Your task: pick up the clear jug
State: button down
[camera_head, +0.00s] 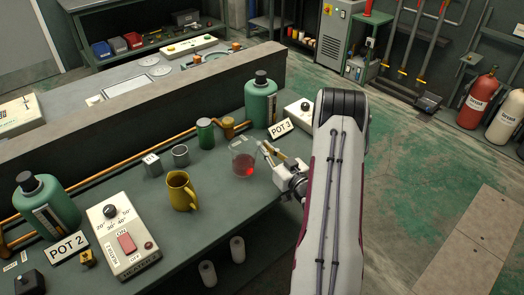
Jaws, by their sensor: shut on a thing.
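The clear jug (243,160) stands on the green bench in the middle of the camera_head view, with red liquid low inside it. It looks upright. My gripper (263,152) reaches in from the right, with its fingers at the jug's right side, shut on the jug. My arm comes from the lower right and hides part of the bench edge. Whether the jug's base touches the bench cannot be told.
A yellow mug (181,191), a grey can (181,156) and a green can (205,134) stand left of the jug. A green bottle (260,103) and the POT 3 sign (281,128) are behind it. A heater box (122,237) sits front left.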

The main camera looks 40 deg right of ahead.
jog(key=shift+r, duration=0.35)
notch_tip(320, 180, up, 9)
dwell(1.3)
jog(key=shift+r, duration=0.15)
dwell(0.6)
